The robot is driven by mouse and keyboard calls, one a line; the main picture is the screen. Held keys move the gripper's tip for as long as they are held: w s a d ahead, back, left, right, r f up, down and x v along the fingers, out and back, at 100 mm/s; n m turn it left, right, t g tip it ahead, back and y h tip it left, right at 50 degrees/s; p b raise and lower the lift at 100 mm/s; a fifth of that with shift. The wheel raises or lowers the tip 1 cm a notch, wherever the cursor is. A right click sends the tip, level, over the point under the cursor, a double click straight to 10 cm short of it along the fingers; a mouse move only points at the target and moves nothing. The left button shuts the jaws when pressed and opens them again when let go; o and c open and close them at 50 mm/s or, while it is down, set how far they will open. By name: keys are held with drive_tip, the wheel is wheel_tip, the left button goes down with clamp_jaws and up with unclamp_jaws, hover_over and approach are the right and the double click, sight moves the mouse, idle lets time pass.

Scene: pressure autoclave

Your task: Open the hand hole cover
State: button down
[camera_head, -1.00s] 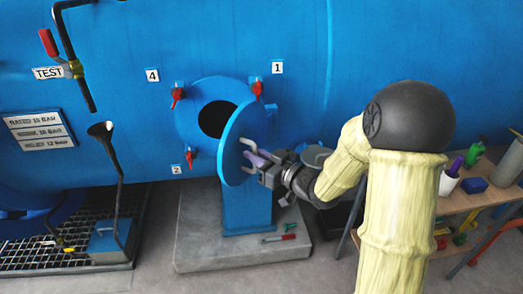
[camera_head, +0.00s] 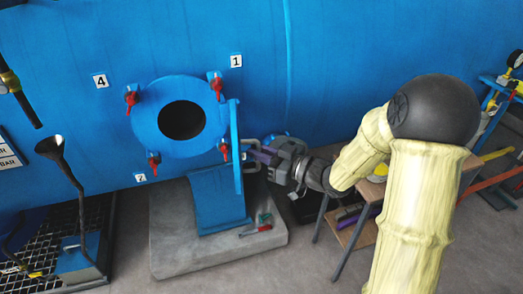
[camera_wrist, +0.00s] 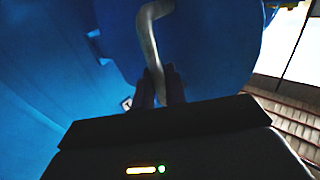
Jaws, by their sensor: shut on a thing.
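The blue hand hole cover (camera_head: 236,146) stands swung out from the tank, seen nearly edge-on at the right of the hole. The dark round hand hole (camera_head: 182,120) is uncovered inside its blue flange (camera_head: 150,132). Red-handled clamps (camera_head: 131,98) sit around the flange, clear of the opening. My gripper (camera_head: 262,155) is right of the cover, shut on the cover's metal handle (camera_head: 250,142). In the wrist view the bent grey handle (camera_wrist: 150,45) runs down between the dark fingers (camera_wrist: 160,88), with the cover (camera_wrist: 205,50) behind it.
A concrete plinth (camera_head: 170,245) with a red-handled tool (camera_head: 256,230) lies below the cover. A wooden table (camera_head: 372,192) stands behind my arm at the right. A funnel on a pipe (camera_head: 55,148) and a floor grate (camera_head: 95,228) are at the left.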

drive_tip(key=shift+w+d+r, duration=0.1)
drive_tip(key=shift+w+r, duration=0.05)
drive_tip(key=shift+r, duration=0.05)
drive_tip(key=c, duration=1.5)
unclamp_jaws()
drive_tip(key=shift+w+f, duration=0.1)
drive_tip(key=shift+c, duration=0.2)
drive_tip(key=shift+d+f, duration=0.1)
drive_tip(key=shift+d, duration=0.05)
drive_tip(key=b+v, duration=0.1)
drive_tip(key=v, duration=1.6)
drive_tip(key=shift+f, duration=0.1)
